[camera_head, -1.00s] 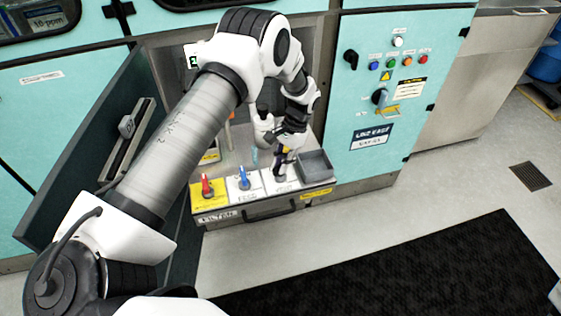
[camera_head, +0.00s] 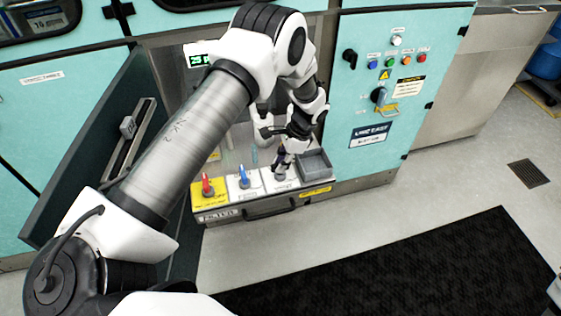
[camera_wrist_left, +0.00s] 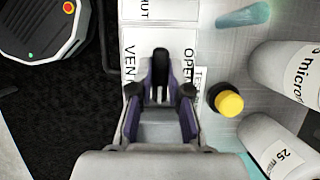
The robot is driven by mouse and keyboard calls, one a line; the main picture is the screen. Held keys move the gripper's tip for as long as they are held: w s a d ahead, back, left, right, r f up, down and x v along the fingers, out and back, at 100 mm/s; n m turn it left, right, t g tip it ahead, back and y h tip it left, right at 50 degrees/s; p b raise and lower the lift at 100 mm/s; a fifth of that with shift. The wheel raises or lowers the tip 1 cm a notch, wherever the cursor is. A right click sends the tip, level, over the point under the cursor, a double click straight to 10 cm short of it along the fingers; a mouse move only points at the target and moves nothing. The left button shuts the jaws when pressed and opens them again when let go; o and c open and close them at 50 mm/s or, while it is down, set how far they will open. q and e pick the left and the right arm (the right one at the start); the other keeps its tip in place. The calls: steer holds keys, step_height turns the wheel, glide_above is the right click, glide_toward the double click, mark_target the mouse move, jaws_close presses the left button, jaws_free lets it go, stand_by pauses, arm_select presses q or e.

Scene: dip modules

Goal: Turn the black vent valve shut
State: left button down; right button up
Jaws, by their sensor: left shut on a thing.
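The black vent valve (camera_wrist_left: 160,64) shows in the left wrist view as a dark upright handle on a white plate, between the printed words VENT and OPEN. More lettering, partly cut off, stands at the top of the plate. My left gripper (camera_wrist_left: 161,88) has its purple-lined fingers on both sides of the handle and is shut on it. In the head view my left gripper (camera_head: 283,162) reaches down to the rightmost valve position on the low panel and hides most of the valve. My right gripper is not in view.
A red valve (camera_head: 207,185) and a blue valve (camera_head: 243,177) stand to the left on the same panel. A grey tray (camera_head: 315,164) is close on the right. In the wrist view a yellow-topped knob (camera_wrist_left: 229,103) and white canisters (camera_wrist_left: 285,75) are beside the gripper.

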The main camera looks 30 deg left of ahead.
arm_select(q)
steer(key=shift+d+f, duration=0.1)
steer(key=c, duration=1.1)
jaws_free()
steer(key=shift+c, duration=0.2)
steer(key=shift+w+d, duration=0.1)
steer(key=shift+w, duration=0.05)
steer(key=v, duration=1.2)
steer(key=shift+w, duration=0.1)
